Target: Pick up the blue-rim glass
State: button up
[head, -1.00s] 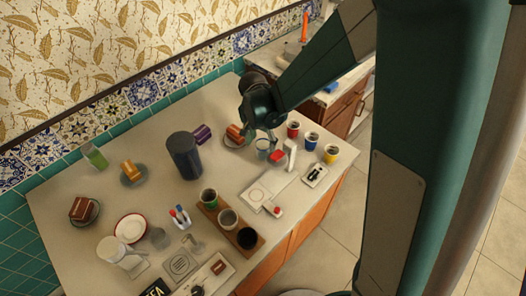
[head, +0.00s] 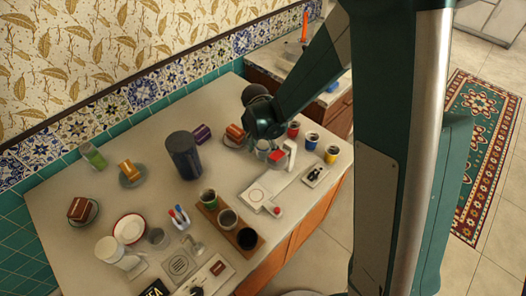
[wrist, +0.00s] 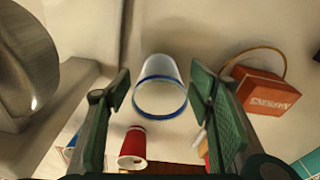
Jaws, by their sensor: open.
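The blue-rim glass (wrist: 160,92) is a clear-white glass with a blue ring, seen in the wrist view between and beyond my two fingers. In the head view the glass (head: 263,146) is partly hidden below my gripper (head: 270,142). In the wrist view my gripper (wrist: 162,105) is open, with one green finger on each side of the glass and visible space between them and it. Whether either finger touches the glass cannot be told.
A red napkin box (wrist: 265,90) lies right of the glass, and a red cup (wrist: 133,147) stands close by. In the head view, blue (head: 312,139) and yellow (head: 331,153) cups stand to the right. A dark cylinder (head: 184,155) stands to the left.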

dwell(0.3)
jog(key=c, duration=1.1)
jog(key=shift+r, duration=0.15)
jog(key=shift+r+p, duration=0.75)
jog(key=shift+r, duration=4.15)
